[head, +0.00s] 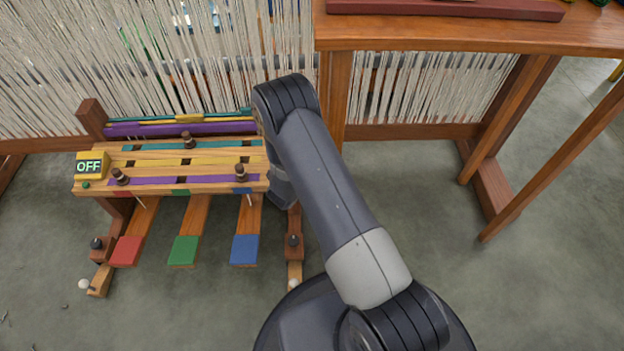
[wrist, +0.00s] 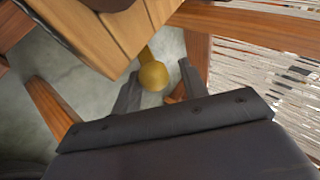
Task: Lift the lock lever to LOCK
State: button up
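A round yellow-brown knob (wrist: 153,76) on a short stem, which looks like the lock lever's end, shows in the wrist view beside the edge of a wooden block. My gripper (wrist: 159,74) is open, with one dark finger on each side of the knob; I cannot tell whether either touches it. In the head view, my arm hides the gripper and the lever at the right end of the wooden pedal unit (head: 215,181). No LOCK marking is visible.
A yellow box with an OFF display (head: 91,166) sits at the unit's left end. Red (head: 126,251), green (head: 184,251) and blue (head: 245,249) pedals extend in front. A wooden table (head: 470,38) and loom threads stand behind; floor is clear at right.

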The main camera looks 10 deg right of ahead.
jog(key=shift+o, duration=1.3)
jog(key=shift+w+r, duration=0.1)
jog(key=shift+w, duration=0.1)
jog(key=shift+s, duration=0.1)
jog(key=p+v, duration=0.3)
jog(key=v, duration=0.7)
jog(key=shift+s+a+r+p, duration=0.2)
jog(key=shift+a+p, duration=0.05)
jog(key=shift+p, duration=0.05)
jog(key=b+x, duration=0.2)
jog(key=x, duration=0.3)
jog(key=b+x, duration=0.1)
jog(key=x, duration=0.5)
jog(key=shift+s+f+b, duration=0.2)
jog(key=shift+b, duration=0.2)
jog(key=shift+s+a+f, duration=0.1)
jog(key=shift+s+f, duration=0.05)
jog(key=shift+s, duration=0.2)
